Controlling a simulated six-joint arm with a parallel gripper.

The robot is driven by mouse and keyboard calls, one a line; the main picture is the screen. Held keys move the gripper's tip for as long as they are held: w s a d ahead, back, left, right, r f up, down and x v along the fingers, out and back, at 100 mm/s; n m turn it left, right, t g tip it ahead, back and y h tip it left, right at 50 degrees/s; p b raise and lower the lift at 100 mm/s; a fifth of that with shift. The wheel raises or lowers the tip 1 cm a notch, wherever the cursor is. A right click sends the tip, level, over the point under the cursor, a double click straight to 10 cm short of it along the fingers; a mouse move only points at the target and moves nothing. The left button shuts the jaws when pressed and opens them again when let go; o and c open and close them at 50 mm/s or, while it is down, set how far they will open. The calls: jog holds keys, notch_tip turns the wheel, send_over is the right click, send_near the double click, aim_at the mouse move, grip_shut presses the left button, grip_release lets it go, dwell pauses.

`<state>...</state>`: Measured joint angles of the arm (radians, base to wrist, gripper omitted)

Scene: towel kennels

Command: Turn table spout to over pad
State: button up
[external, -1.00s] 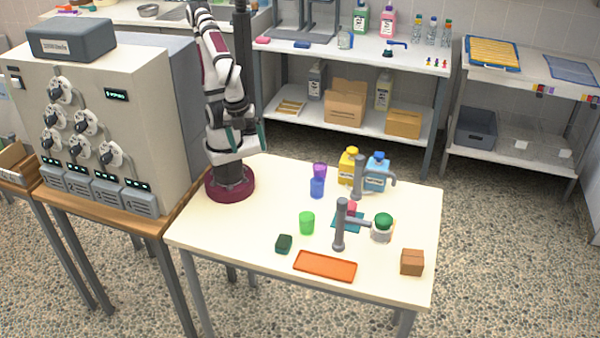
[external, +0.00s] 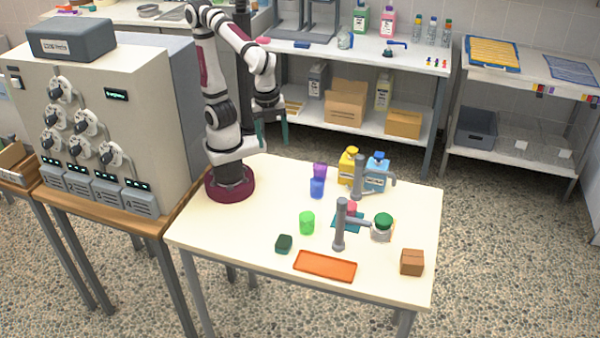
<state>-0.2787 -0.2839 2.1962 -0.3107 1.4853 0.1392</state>
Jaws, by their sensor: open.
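Two grey spouts stand on the white table. The front spout (external: 340,226) has an upright post and a short arm pointing right, its end close to a jar with a green lid (external: 381,229). The rear spout (external: 358,180) also points right, in front of the yellow and blue bottles. A teal pad (external: 338,222) lies behind the front spout, partly hidden by its post, with a small pink-red thing (external: 351,208) on it. My gripper (external: 271,134) is open and empty, raised near the table's back left, well away from both spouts.
A purple cup (external: 320,170), blue cup (external: 317,188) and green cup (external: 307,223) stand left of the spouts. A dark green sponge (external: 284,243), orange tray (external: 325,266) and brown box (external: 412,262) lie along the front. The table's left part is clear.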

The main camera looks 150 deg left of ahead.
jog(key=w+a+r+n, duration=0.2)
jog(key=w+a, duration=0.2)
jog(key=a, duration=0.5)
jog(key=n+h, duration=0.1)
jog(key=n, duration=0.1)
send_over(360, 157)
jog(key=shift+t, duration=0.3)
notch_tip(360, 157, down, 14)
jog(key=shift+s+a+r, duration=0.1)
jog(key=shift+r, duration=0.1)
jog(key=shift+f, duration=0.65)
grip_shut()
jog(key=shift+r, duration=0.1)
